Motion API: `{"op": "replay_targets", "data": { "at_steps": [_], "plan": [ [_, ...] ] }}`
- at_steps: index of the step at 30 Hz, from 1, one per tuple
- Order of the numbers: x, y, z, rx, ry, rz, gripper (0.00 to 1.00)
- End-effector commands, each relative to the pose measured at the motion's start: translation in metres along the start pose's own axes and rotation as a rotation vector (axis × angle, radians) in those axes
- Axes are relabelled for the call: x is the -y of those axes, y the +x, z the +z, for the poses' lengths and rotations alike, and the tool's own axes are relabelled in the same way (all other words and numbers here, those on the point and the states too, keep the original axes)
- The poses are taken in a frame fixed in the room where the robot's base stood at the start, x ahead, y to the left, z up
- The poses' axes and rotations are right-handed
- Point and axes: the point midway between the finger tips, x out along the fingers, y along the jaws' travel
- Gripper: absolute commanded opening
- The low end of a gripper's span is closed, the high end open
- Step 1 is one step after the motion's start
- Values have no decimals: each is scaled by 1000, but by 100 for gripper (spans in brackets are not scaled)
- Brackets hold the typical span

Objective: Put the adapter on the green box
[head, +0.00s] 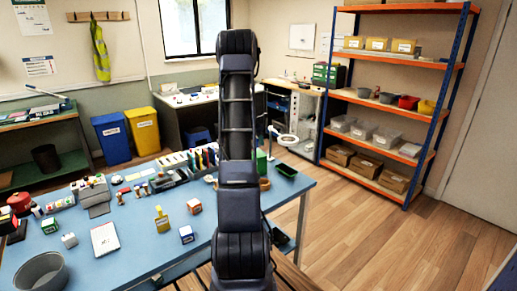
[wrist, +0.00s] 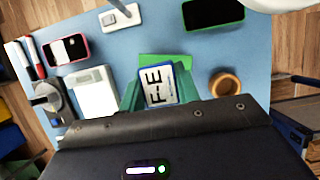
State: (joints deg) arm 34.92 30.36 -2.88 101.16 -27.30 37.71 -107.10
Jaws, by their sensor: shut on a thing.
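My gripper (wrist: 160,90) shows in the wrist view with teal fingers shut on a small block (wrist: 158,86), which I take for the adapter. It has a white face, black lettering and a blue edge. A flat bright green surface (wrist: 165,60), likely the green box, shows just beyond the block and is partly hidden by it. I cannot tell whether they touch. In the head view my arm hides the gripper and the block. A green thing (head: 261,162) shows partly beside my arm there.
A brown round pot (wrist: 225,85) stands right of the gripper. A green-rimmed dark tray (wrist: 212,14), a pink-edged phone (wrist: 67,48), a white device (wrist: 118,16) and a pale box (wrist: 95,93) lie around. The blue table (head: 135,260) also bears small cubes and a grey bowl (head: 41,272).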

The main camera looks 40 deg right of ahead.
Motion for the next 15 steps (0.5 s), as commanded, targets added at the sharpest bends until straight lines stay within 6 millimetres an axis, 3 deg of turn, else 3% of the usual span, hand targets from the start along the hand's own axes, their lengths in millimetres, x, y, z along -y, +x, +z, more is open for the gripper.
{"op": "replay_targets", "data": {
  "at_steps": [15],
  "plan": [
    [0, 42, -18, 0, -1, 0, 10]
  ]
}}
